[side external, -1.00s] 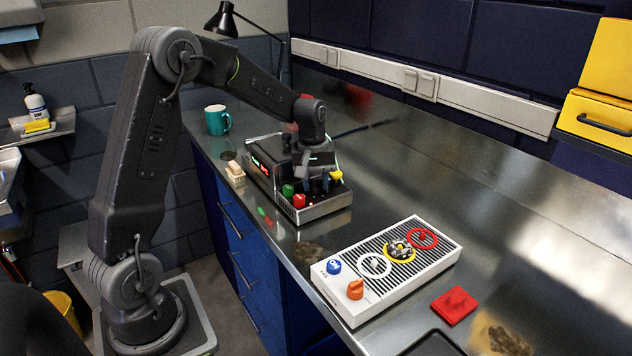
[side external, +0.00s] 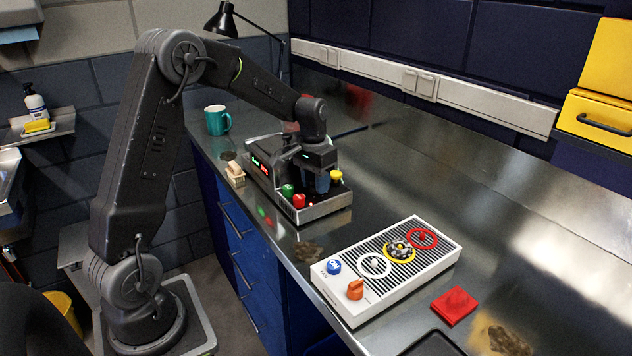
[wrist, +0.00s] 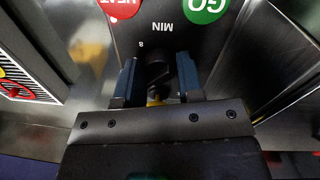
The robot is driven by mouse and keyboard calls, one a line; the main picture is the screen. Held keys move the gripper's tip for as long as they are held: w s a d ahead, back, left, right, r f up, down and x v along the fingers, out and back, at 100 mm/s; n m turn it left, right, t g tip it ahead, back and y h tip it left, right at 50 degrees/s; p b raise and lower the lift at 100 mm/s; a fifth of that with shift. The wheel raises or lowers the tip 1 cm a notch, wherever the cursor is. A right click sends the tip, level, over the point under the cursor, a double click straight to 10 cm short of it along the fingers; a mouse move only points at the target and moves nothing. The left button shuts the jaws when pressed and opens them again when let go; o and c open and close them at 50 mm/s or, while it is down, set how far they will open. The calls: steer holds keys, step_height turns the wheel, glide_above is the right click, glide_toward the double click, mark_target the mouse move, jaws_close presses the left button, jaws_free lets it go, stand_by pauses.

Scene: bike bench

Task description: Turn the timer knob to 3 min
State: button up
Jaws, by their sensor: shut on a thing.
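The timer knob (wrist: 157,72) is dark and sits on the dark panel marked MIN, seen upside down in the wrist view. My gripper (wrist: 157,80) has its two blue fingers on either side of the knob and is shut on it. A small digit, apparently 8, shows beside the knob; the other marks and the knob's pointer are hidden or too dark to read. In the side external view my gripper (side external: 317,182) points down over the control box (side external: 325,208), and the knob is hidden there.
The box also carries a green GO button (side external: 288,190), a red HEAT button (side external: 299,201) and a yellow knob (side external: 336,175), close around my gripper. A white striped panel (side external: 345,313) with coloured rings lies to the right. A teal mug (side external: 215,120) stands behind.

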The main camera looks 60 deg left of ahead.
mark_target(313, 183)
steer(key=shift+a+m, duration=0.1)
steer(key=shift+m, duration=0.5)
steer(key=o, duration=0.6)
steer(key=shift+r, duration=0.15)
steer(key=r, duration=1.3)
steer(key=shift+a+r, duration=0.3)
steer(key=shift+a, duration=0.1)
